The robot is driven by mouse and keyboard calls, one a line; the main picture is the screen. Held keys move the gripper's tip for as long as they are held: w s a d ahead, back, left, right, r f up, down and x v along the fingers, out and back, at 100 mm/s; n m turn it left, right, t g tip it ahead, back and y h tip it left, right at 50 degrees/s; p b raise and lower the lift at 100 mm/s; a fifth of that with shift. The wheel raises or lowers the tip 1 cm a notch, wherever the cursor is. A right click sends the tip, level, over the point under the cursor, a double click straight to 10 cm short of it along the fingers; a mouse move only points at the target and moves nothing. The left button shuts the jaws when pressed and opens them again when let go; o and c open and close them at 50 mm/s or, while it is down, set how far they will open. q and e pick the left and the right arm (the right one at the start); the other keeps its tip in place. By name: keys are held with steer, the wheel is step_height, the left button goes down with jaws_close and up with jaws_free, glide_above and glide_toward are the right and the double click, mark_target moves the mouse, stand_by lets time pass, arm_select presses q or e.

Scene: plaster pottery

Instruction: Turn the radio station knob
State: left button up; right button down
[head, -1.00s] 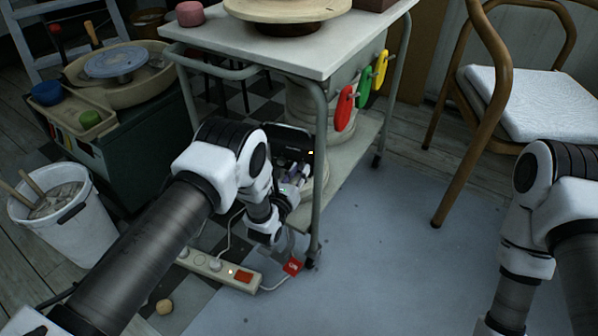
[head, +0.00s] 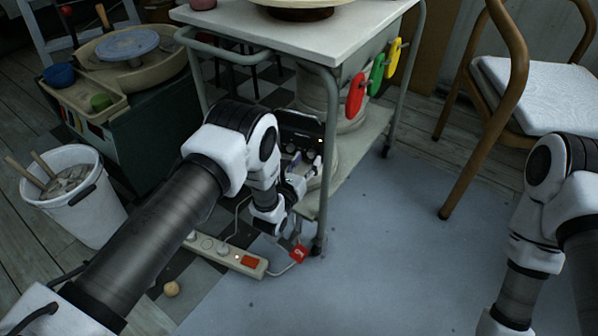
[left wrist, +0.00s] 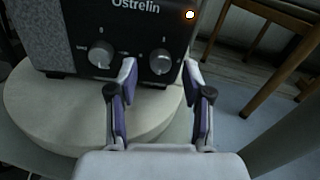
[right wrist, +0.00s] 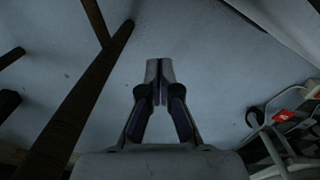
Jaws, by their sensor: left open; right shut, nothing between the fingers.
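The dark radio (head: 302,124) sits on the trolley's lower shelf, partly hidden by my left arm in the head view. In the left wrist view the radio front (left wrist: 130,25) reads "Ostrelin" and has a left knob (left wrist: 101,54) and a right knob (left wrist: 160,62). My left gripper (head: 306,163) is open and empty in front of the radio. In the left wrist view its fingertips (left wrist: 160,78) stand either side of the right knob; I cannot tell whether they touch it. My right gripper (right wrist: 160,72) is shut and empty above the floor, outside the head view.
The radio rests on a round pale stand (left wrist: 60,115). The trolley (head: 330,45) has a leg close to my left gripper. A power strip (head: 225,252) with cables lies on the floor below. A chair (head: 540,95) stands at the right. The middle floor (head: 400,230) is clear.

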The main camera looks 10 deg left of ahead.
arm_select(q)
steer(key=s+a, duration=0.2)
steer(key=s, duration=0.8)
steer(key=shift+s, duration=0.3)
